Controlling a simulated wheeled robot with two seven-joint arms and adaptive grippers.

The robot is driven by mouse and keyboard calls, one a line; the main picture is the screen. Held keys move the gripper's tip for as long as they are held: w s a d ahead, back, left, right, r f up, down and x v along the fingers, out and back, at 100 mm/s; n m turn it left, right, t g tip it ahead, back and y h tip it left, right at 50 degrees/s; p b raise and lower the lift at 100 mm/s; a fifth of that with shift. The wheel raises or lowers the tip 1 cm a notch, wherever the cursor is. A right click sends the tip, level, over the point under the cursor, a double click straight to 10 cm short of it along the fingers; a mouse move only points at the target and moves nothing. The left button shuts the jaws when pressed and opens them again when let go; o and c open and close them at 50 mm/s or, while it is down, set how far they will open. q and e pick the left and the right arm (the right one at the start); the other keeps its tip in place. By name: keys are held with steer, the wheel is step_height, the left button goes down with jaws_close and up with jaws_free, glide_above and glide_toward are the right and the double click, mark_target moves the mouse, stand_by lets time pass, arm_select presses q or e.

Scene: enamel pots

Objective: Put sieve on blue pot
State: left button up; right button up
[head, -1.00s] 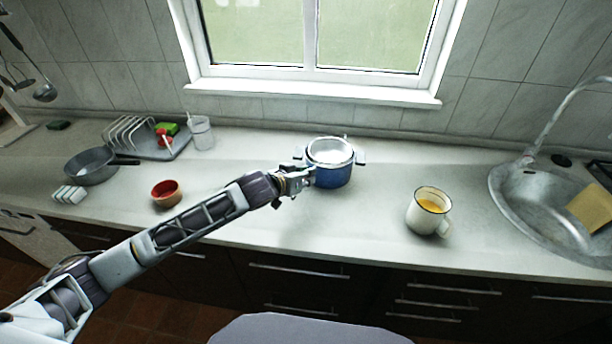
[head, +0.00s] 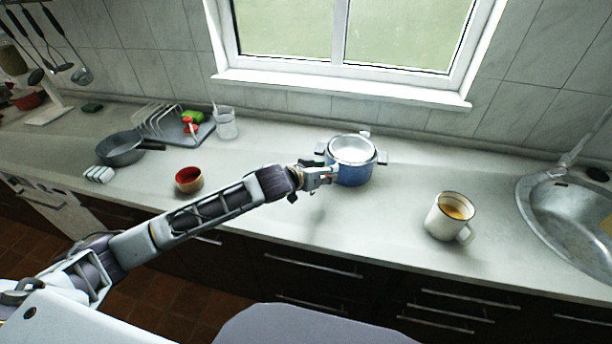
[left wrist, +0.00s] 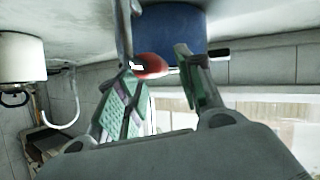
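The blue pot (head: 351,176) stands upright on the counter below the window. A silver round piece (head: 352,148) sits at its top. It may be the sieve or the pot's bright inside; I cannot tell. My left gripper (head: 326,175) is close against the pot's left side, near its handle. In the left wrist view, the gripper's fingers (left wrist: 154,50) are apart, with the pot's blue wall (left wrist: 175,28) beyond them. A small red rounded thing (left wrist: 150,66) shows between the fingers; whether they touch it is unclear. My right gripper is not in view.
A white mug (head: 437,222) with yellowish contents stands to the right, before the sink (head: 560,205). A red bowl (head: 189,180), a frying pan (head: 120,148), a dish rack (head: 160,120) and a glass (head: 226,124) are to the left. Counter between pot and mug is clear.

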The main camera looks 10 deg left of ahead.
arm_select(q)
steer(key=v, duration=1.1)
stand_by(0.8)
